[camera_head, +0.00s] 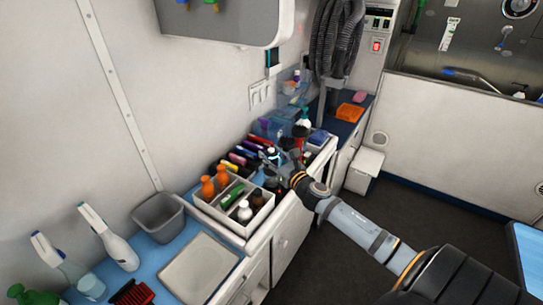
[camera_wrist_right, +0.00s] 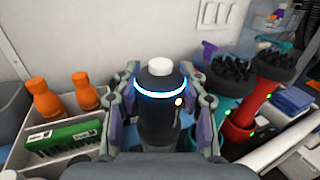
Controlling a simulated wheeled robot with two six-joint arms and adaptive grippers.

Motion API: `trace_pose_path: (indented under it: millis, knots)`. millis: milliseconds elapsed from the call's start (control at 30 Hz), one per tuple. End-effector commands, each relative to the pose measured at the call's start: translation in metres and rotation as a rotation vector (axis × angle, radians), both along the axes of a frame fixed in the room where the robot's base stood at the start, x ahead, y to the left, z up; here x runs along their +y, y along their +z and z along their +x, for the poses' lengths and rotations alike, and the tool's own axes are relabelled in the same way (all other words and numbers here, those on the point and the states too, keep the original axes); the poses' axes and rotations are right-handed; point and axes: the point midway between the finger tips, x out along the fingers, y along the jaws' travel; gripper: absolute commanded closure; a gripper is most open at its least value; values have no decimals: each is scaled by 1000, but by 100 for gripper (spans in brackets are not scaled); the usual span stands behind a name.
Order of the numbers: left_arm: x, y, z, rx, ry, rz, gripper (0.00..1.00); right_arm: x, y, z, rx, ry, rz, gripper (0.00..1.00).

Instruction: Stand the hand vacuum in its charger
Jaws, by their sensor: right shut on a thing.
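My right gripper (camera_head: 272,162) is over the counter against the left wall, beside the white caddy. In the right wrist view its fingers (camera_wrist_right: 162,85) are shut on both sides of a dark, upright cylinder (camera_wrist_right: 158,115) with a white cap and a glowing blue ring. I cannot tell for sure that this is the hand vacuum. To its right stand two tools with black bristled heads, one with a red body (camera_wrist_right: 245,115) and small green lights. I cannot pick out a charger with certainty; the cylinder's base is hidden. My left gripper is not in view.
A white caddy (camera_head: 235,229) holds orange bottles, a green box and other bottles, close to my gripper. A grey bin (camera_head: 158,217), spray bottles (camera_head: 108,237) and a pale tray (camera_head: 199,268) are nearer.

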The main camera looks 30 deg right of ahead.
Motion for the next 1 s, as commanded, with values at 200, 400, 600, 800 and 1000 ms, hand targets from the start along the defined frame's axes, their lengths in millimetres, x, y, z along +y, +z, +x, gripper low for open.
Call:
trace_pose_path:
  millis: [200, 400, 600, 800, 1000]
  knots:
    - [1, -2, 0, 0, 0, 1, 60, 0, -3, 0, 1, 0, 0, 41]
    - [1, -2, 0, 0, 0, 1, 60, 0, -3, 0, 1, -1, 0, 35]
    - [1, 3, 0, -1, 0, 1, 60, 0, 3, 0, 0, 0, 0, 35]
    - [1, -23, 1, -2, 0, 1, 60, -5, -9, -18, 14, -6, -16, 35]
    - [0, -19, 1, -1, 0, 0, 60, -2, 0, -47, 16, -6, -17, 35]
